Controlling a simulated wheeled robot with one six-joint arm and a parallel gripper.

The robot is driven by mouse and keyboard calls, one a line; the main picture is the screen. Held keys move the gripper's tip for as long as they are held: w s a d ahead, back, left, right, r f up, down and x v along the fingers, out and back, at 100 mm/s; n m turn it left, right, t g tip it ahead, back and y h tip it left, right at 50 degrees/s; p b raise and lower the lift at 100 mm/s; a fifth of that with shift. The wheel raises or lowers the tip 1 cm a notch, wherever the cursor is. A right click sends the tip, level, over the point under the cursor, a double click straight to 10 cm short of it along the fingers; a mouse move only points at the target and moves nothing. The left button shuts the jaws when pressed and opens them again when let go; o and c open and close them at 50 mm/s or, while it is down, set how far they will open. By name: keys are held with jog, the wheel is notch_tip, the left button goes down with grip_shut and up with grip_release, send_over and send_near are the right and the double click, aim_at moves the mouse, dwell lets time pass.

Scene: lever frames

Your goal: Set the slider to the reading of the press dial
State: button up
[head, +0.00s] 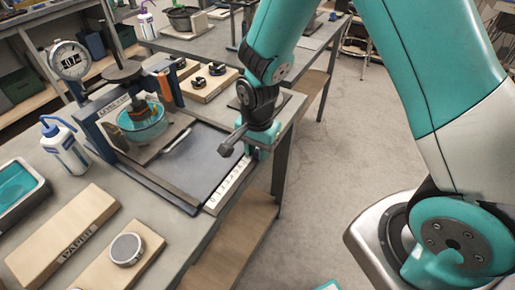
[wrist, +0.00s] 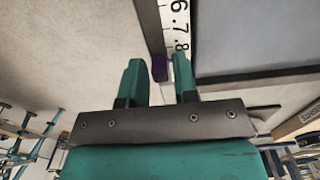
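The press dial (head: 69,60) is a round white gauge at the upper left in the head view. Its figures look like 0.7, but they are too small to be sure. The white number scale (head: 228,187) runs along the right edge of the frame's dark plate. In the wrist view the scale (wrist: 180,28) shows 6, 7 and 8. A small purple slider (wrist: 159,69) sits on the rail beside the scale, near the 8. My gripper (wrist: 160,75) has its fingers apart, one on each side of the slider, with a gap at the right. In the head view my gripper (head: 255,152) is over the scale's far end.
Open floor lies right of the table.

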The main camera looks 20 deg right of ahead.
aim_at(251, 165)
grip_shut()
jog(key=shift+s+a, duration=0.5)
jog(key=shift+a, duration=0.2)
jog(key=shift+s+a, duration=0.5)
jog(key=shift+a, duration=0.2)
jog(key=shift+o, duration=1.7)
grip_release()
jog(key=shift+d, duration=0.1)
jog(key=shift+r, duration=0.1)
notch_tip(251, 165, up, 17)
jog(key=shift+r, duration=0.1)
